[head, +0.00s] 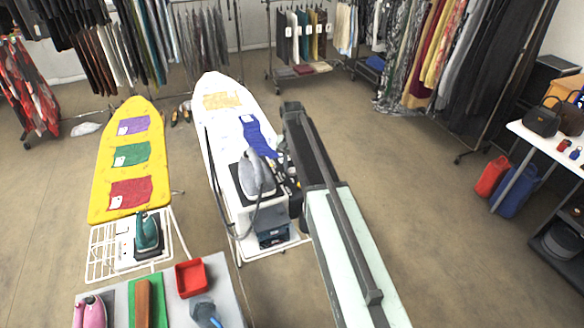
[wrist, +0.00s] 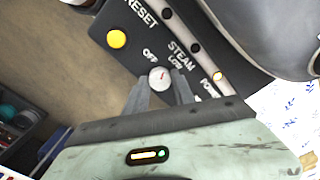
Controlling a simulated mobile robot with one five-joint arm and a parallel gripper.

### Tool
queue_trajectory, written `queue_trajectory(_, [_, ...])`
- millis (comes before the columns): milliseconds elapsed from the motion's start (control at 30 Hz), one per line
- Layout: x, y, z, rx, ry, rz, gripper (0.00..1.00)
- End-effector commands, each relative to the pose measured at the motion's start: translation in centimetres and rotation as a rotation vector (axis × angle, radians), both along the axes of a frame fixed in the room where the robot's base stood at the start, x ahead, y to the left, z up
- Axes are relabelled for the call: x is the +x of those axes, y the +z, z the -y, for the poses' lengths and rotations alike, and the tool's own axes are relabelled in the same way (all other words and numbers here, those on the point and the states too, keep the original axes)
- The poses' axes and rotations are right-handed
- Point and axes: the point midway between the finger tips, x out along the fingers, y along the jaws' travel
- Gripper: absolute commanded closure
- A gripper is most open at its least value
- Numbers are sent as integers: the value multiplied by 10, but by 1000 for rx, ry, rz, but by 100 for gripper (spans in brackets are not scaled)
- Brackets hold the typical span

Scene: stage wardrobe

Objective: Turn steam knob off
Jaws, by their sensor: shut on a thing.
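The steam knob (wrist: 159,78) is a small round pale knob with a red mark, on a dark panel (wrist: 133,22) in the wrist view. The words OFF, STEAM and LOW stand around it. The red mark lies on the upper right of the knob, towards LOW; its exact setting is hard to tell. My gripper (wrist: 160,84) has a grey finger on each side of the knob and is shut on it. In the head view my arm hides most of the panel and the knob, beside the grey iron (head: 257,176) on the white ironing board (head: 221,105).
A yellow button (wrist: 117,39) marked RESET and a lit POWER lamp (wrist: 217,76) sit close to the knob. A dark hose (head: 226,222) hangs beside the board. A yellow ironing board (head: 123,181) stands to the left.

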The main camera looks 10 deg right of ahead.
Motion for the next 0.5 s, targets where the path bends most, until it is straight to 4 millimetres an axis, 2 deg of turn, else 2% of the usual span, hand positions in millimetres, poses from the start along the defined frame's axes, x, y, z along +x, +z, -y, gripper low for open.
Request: queue_trajectory(500, [0, 0, 0, 0, 478, 0, 100])
